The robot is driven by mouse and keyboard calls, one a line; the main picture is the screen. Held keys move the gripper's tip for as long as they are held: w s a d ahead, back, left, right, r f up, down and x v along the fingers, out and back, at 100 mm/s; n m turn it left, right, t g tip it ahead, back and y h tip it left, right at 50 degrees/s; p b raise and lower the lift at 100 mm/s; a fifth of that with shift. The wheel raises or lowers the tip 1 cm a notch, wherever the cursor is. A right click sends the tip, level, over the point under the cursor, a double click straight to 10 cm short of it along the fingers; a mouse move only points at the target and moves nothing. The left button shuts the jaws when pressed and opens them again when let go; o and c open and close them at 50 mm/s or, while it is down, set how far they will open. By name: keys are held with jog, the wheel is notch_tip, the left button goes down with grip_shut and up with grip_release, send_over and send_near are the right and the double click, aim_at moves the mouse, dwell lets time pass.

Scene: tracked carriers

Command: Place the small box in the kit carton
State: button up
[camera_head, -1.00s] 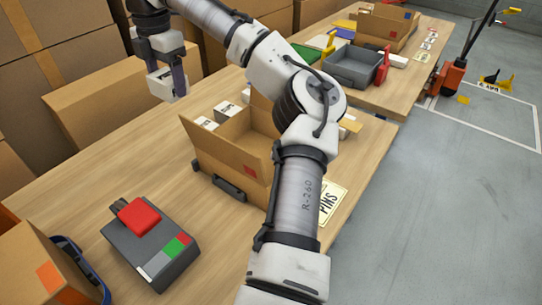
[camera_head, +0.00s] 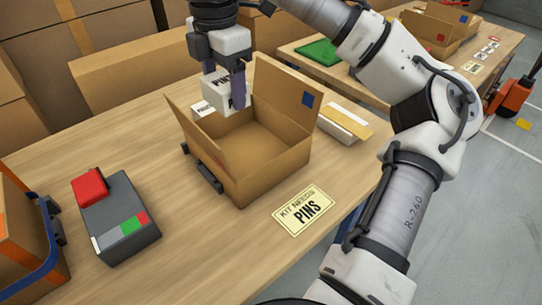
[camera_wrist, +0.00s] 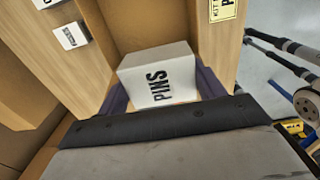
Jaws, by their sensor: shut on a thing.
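The small box is white with "PINS" in black letters. My gripper (camera_head: 224,88) is shut on the small box (camera_head: 216,97) in the head view. It holds the box above the far left edge of the kit carton (camera_head: 265,185). The carton is brown cardboard, open at the top, with its flaps up, and its inside looks empty. In the wrist view the white PINS box (camera_wrist: 160,78) sits between my two fingers (camera_wrist: 160,100), with the carton's brown inside (camera_wrist: 145,20) beyond it. The box's underside is hidden.
A grey device with a red top (camera_head: 118,228) stands at left. A small white labelled box (camera_head: 203,109) is behind the carton. A white and tan item (camera_head: 345,123) lies at right. Bare table is at front.

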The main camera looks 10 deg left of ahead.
aim_at(237, 175)
jog(key=shift+s+d+f, duration=0.1)
jog(key=shift+f, duration=0.25)
notch_tip(237, 175, down, 19)
jog(key=shift+f+b, duration=0.15)
jog(key=shift+b, duration=0.6)
jog(key=shift+f, duration=0.1)
jog(key=o, duration=1.1)
notch_tip(237, 175, up, 12)
jog(key=shift+r, duration=0.15)
